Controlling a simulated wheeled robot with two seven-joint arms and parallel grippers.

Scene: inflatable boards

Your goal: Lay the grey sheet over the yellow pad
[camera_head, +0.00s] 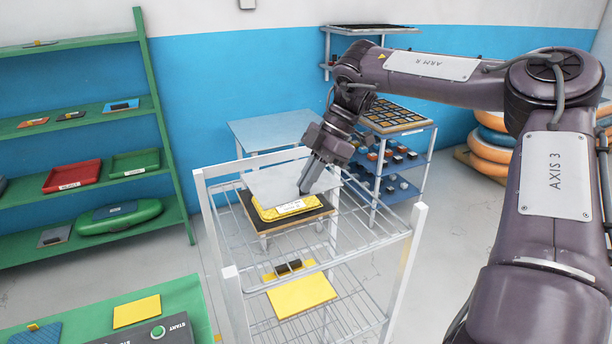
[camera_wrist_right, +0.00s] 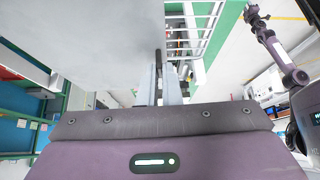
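The grey sheet (camera_head: 280,182) is flat and thin, above the back part of the yellow pad (camera_head: 297,209) in the head view. The pad lies on a dark, wood-edged board (camera_head: 258,228) on the rack's top shelf; its front part shows, and the sheet hides the rest. My right gripper (camera_head: 306,189) is shut on the sheet's right edge. In the right wrist view the sheet (camera_wrist_right: 85,40) fills the upper left, with its edge at the fingers (camera_wrist_right: 160,88). My left arm shows small at upper right there; its gripper (camera_wrist_right: 256,17) is too small to read.
A green table (camera_head: 180,300) stands at lower left, and shelves with small parts (camera_head: 395,165) stand behind.

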